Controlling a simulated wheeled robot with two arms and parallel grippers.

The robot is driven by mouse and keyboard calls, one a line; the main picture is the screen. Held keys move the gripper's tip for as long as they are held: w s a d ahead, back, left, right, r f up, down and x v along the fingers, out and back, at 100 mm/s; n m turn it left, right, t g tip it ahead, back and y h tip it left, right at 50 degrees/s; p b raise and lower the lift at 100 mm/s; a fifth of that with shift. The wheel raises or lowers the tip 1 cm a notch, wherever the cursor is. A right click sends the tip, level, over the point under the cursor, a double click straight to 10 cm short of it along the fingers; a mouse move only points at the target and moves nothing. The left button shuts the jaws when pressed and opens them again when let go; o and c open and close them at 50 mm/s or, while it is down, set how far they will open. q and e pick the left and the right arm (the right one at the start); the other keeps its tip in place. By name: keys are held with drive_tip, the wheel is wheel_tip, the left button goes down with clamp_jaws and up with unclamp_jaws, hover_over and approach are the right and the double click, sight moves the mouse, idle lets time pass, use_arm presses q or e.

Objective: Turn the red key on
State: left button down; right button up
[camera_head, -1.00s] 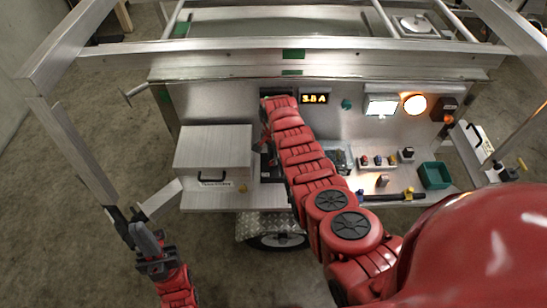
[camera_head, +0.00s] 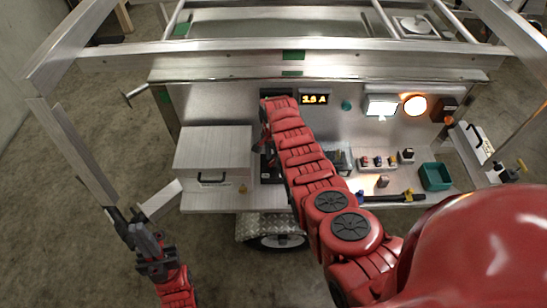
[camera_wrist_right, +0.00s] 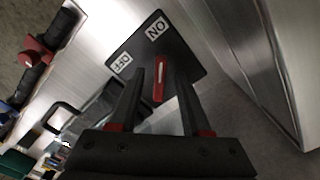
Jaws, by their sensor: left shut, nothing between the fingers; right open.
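The red key (camera_wrist_right: 159,78) stands on a black plate (camera_wrist_right: 185,48) with ON and OFF labels in the right wrist view. It looks upright in that picture, in line with the ON label; its exact turn angle is hard to tell. My right gripper (camera_wrist_right: 160,78) is open, one finger on each side of the key; I cannot tell whether either touches it. In the head view the key and right gripper are hidden by my right arm. My left gripper (camera_head: 143,235) is shut and empty at the lower left, away from the panel.
The trailer panel carries an amber display (camera_head: 314,99), a lit white lamp (camera_head: 381,106) and an orange round lamp (camera_head: 415,105). A metal box (camera_head: 212,149) stands left of my right arm. A green bin (camera_head: 435,176) sits on the right shelf. A metal wall runs close right of the plate (camera_wrist_right: 245,60).

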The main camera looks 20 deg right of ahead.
drive_tip(key=shift+r, duration=0.1)
wheel_tip(320, 180, up, 9)
drive_tip(key=b, duration=0.2)
wheel_tip(320, 180, up, 8)
drive_tip(key=p, duration=0.6)
hover_over(273, 159)
drive_tip(key=shift+s+r, duration=0.1)
drive_tip(key=shift+s+b, duration=0.1)
drive_tip(key=shift+b, duration=0.2)
